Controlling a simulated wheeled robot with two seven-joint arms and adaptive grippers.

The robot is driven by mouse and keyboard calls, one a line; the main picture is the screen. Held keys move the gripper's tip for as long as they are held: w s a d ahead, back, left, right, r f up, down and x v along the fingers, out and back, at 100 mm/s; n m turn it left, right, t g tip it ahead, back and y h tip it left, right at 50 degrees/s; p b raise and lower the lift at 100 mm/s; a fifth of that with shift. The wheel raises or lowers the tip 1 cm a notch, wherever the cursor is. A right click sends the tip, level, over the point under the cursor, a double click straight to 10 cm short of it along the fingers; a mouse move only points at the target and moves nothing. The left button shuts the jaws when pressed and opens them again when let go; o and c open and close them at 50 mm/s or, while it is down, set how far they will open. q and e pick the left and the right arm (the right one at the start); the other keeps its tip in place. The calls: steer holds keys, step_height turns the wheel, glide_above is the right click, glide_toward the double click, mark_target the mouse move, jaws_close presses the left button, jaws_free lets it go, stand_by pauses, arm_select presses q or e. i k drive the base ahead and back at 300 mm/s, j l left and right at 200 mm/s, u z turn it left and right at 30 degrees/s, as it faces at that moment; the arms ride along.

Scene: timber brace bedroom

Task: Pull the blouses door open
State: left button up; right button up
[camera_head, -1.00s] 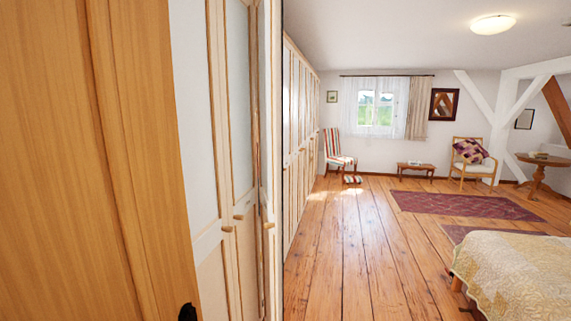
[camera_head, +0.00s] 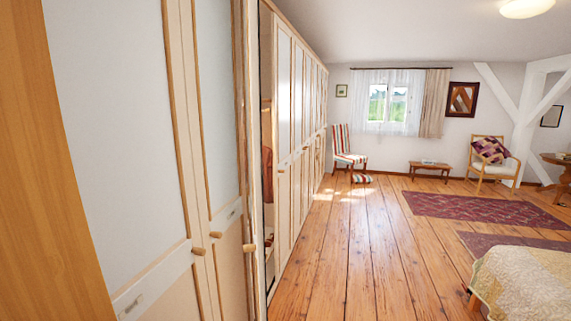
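A row of tall wardrobe doors with pale panels and wooden frames fills the left half. The nearest door (camera_head: 115,130) looks closed and has a small label holder (camera_head: 133,303) low on it. The door beside it (camera_head: 222,110) has another label holder (camera_head: 233,213). I cannot read either label, so I cannot tell which is the blouses door. Round wooden knobs show on the near door (camera_head: 198,251) and beyond it (camera_head: 249,248). A narrow door seen nearly edge-on (camera_head: 248,150) stands out beside a dark opening (camera_head: 267,220). Neither gripper is in view.
A plain wooden panel (camera_head: 50,220) stands close at the far left. Reddish cloth (camera_head: 268,172) shows inside the opening. The plank floor (camera_head: 345,245) is clear along the wardrobe. A bed (camera_head: 530,280) stands at the lower right, and a striped chair (camera_head: 347,150) at the back.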

mark_target(282, 37)
steer(key=i+l+u, duration=0.1)
steer(key=i+l, duration=0.55)
steer(key=i+l+u, duration=0.1)
steer(key=i+l, duration=0.5)
steer(key=i+l+u, duration=0.1)
steer(key=i+l, duration=0.5)
steer(key=l, duration=0.2)
